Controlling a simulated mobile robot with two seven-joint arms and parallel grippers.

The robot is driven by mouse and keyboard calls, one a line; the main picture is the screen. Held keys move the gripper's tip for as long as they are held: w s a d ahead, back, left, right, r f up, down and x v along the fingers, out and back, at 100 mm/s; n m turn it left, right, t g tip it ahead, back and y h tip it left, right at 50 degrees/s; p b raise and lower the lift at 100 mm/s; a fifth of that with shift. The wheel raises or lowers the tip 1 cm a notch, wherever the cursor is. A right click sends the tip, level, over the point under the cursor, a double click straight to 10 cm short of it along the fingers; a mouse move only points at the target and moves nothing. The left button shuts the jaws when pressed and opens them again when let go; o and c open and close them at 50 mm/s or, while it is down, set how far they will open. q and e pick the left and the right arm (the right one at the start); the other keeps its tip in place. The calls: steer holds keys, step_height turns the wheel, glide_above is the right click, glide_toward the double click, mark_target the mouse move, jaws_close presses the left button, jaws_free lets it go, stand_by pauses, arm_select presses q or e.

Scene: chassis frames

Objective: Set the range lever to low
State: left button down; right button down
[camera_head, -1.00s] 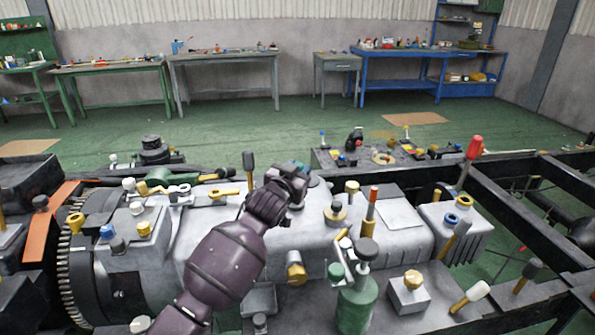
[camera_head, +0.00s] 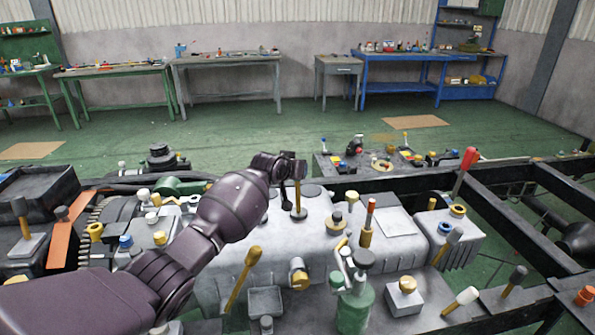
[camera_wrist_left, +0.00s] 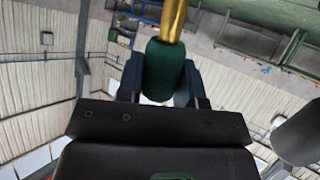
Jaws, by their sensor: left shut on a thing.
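My left gripper (camera_head: 293,168) reaches in from the left over the grey gearbox casing. It is shut on a lever with a brass shaft (camera_head: 298,196) that rises from a dark round base on the casing. In the left wrist view, a dark green grip (camera_wrist_left: 165,70) sits between the two fingers, with its brass shaft (camera_wrist_left: 173,18) running on beyond it. In the head view the fingers hide most of the grip. No low or high marking is readable, so I cannot tell the lever's setting. My right gripper is not in view.
A brass-shafted lever (camera_head: 240,280) stands nearer on the left, and a brass post (camera_head: 367,222) on the right. A green canister (camera_head: 355,308) is in front. Black frame rails (camera_head: 540,180) run behind; open floor lies beyond.

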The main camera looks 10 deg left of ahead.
arm_select(q)
steer(key=shift+w+a+f, duration=0.1)
steer(key=shift+w+a, duration=0.05)
steer(key=shift+w, duration=0.2)
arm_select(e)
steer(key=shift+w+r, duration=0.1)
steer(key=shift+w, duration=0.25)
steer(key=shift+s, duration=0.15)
arm_select(q)
steer(key=c, duration=1)
jaws_free()
steer(key=shift+o, duration=1.1)
steer(key=shift+w, duration=0.1)
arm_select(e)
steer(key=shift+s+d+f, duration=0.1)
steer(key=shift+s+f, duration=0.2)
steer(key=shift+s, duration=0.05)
